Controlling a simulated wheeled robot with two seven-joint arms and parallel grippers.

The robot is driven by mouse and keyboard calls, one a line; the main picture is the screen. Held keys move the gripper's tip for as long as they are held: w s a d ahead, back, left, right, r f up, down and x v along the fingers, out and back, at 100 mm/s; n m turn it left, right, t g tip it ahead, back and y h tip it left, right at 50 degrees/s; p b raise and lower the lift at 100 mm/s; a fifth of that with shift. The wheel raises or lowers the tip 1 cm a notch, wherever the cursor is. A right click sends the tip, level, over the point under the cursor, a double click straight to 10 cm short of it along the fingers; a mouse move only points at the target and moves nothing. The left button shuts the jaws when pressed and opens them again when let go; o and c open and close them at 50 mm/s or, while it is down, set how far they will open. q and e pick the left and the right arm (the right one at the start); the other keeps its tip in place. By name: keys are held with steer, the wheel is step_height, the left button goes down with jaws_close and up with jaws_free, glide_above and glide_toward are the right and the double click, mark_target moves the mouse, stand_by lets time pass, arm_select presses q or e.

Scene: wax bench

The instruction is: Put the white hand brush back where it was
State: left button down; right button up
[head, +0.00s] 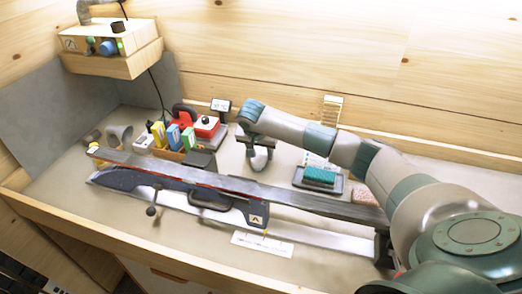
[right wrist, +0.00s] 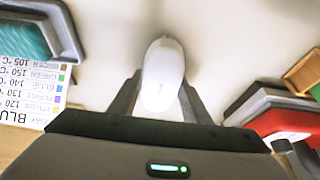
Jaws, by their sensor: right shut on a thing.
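My right gripper (head: 258,158) reaches down over the bench behind the long ski, between the red wax iron and the dark tray. In the right wrist view my right gripper (right wrist: 160,100) is shut on the white hand brush (right wrist: 163,72), whose smooth rounded white body shows between the two dark fingers. In the head view the gripper and arm mostly hide the brush. I cannot tell whether the brush touches the bench top. My left gripper is not in view.
A dark tray (head: 297,181) with a teal block (head: 319,176) lies to the right. The red iron (head: 206,127) and wax blocks (head: 173,134) stand left. The ski (head: 300,200) runs across in front. A temperature chart (right wrist: 30,105) lies beside the tray. Bare bench surrounds the gripper.

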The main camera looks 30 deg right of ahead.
steer(key=shift+f, duration=0.15)
steer(key=shift+f, duration=0.2)
steer(key=o, duration=1)
steer(key=shift+r, duration=0.1)
